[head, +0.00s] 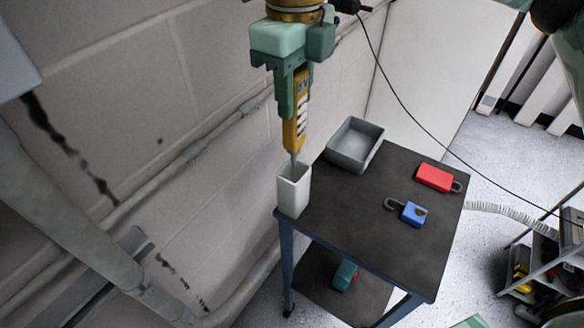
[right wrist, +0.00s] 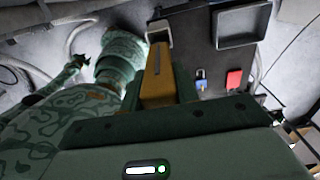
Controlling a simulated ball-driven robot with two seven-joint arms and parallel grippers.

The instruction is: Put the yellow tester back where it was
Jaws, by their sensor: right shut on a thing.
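The yellow tester (head: 294,118) is upright in my right gripper (head: 292,95), its thin metal tip pointing down. The tip is at the mouth of a white open-topped holder (head: 293,192) on the near left corner of the dark cart top. Whether the tip is inside the holder or just in front of it is hard to tell. In the right wrist view the tester (right wrist: 158,82) sits between the green fingers, with the pale holder (right wrist: 159,33) just beyond it. My right gripper is shut on the tester. My left gripper is not seen.
The cart (head: 385,235) also holds a grey bin (head: 355,145) at the back, a red padlock (head: 434,178) and a blue padlock (head: 412,213). A teal object (head: 345,275) lies on the lower shelf. The wall with pipes is close on the left. The middle of the cart top is clear.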

